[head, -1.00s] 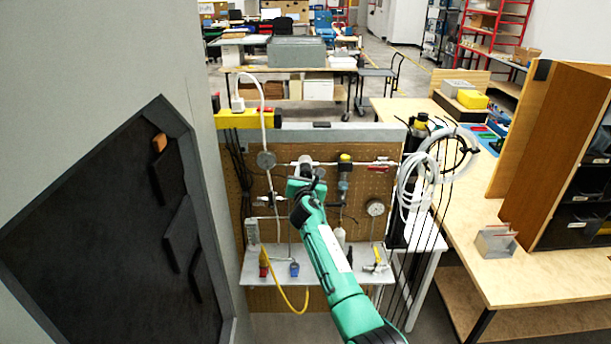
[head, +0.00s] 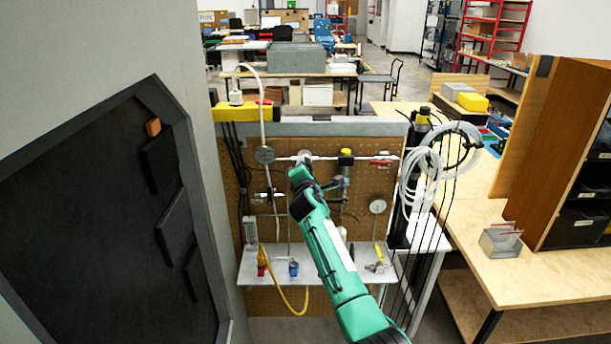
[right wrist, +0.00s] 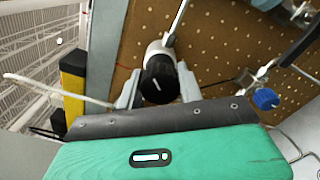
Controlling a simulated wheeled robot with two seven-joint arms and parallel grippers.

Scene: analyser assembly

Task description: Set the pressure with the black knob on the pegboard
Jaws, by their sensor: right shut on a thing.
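The black knob (right wrist: 159,80) shows in the right wrist view, with a white line on its face. It sits on a pale metal body (right wrist: 158,48) in front of the brown pegboard (right wrist: 225,50). My right gripper (right wrist: 158,88) is shut on the knob, one grey finger on each side. In the head view my right gripper (head: 300,178) is at the upper middle of the pegboard (head: 380,182), and it hides the knob. My left gripper is not in view.
A yellow-topped valve (head: 346,156), a red-handled valve (head: 380,162) and a gauge (head: 377,206) are right of the gripper. A narrow shelf (head: 330,262) below holds small tools. White coiled tubing (head: 425,165) hangs at the board's right edge. A dark panel stands left.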

